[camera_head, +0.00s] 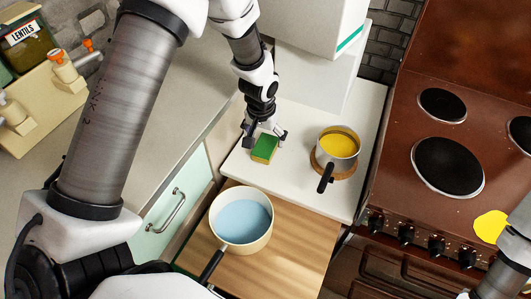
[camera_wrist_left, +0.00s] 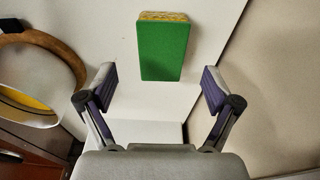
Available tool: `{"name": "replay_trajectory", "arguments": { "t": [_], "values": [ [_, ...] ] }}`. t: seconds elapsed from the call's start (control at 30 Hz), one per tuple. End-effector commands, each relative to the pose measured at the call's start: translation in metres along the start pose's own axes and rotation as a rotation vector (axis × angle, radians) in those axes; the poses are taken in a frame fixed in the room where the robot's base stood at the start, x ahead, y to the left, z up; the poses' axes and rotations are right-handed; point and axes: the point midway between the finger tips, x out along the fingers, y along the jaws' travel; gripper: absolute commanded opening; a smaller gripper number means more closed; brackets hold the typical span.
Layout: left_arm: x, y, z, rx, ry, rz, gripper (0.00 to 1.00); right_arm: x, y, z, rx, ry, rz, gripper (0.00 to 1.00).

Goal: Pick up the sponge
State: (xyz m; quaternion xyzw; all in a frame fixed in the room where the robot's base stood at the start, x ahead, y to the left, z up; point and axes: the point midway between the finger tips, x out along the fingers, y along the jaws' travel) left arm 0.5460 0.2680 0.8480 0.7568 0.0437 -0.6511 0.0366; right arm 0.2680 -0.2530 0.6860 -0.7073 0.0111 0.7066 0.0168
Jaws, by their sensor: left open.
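The sponge (camera_head: 265,148) has a green top and a yellow side. It lies on the white counter. It also shows in the left wrist view (camera_wrist_left: 162,52), beyond the fingertips and between their lines. My left gripper (camera_head: 264,134) is open and empty, just above and behind the sponge in the head view. In the left wrist view the two fingers of this gripper (camera_wrist_left: 160,88) are spread wide, with the sponge apart from both. My right gripper is not in view; only part of my right arm shows at the lower right of the head view.
A small pot of yellow liquid (camera_head: 339,143) on a round wooden trivet (camera_head: 345,172) stands right of the sponge. A pan of blue liquid (camera_head: 240,244) stands on the wooden board (camera_head: 293,262) in front. A brown stove (camera_head: 400,160) is at right.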

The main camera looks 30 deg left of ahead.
Motion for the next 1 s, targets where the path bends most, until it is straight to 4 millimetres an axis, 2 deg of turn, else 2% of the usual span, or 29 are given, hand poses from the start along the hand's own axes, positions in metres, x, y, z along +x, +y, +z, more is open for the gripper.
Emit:
{"name": "replay_trajectory", "arguments": {
  "t": [0.3,0.4,0.57,0.67,0.7,0.73,1.0],
  "values": [
    [0.050,-0.002,-0.003,-0.001,-0.001,0.000,0.90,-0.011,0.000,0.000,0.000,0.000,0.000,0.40],
    [0.057,-0.002,-0.003,-0.001,0.001,0.001,0.90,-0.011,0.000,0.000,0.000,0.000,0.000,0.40],
    [0.057,-0.002,-0.004,-0.001,0.002,0.001,0.90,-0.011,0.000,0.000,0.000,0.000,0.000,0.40],
    [0.057,-0.001,-0.003,-0.001,0.001,0.001,0.58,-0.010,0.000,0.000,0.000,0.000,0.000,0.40],
    [0.057,-0.001,-0.003,-0.001,0.001,0.001,0.44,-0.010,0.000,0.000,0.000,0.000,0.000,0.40],
    [0.057,-0.001,-0.003,-0.001,0.001,0.001,0.36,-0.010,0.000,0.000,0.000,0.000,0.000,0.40],
    [0.057,-0.002,-0.003,-0.001,0.001,0.001,0.36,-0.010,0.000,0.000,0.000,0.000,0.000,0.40]
  ]
}}
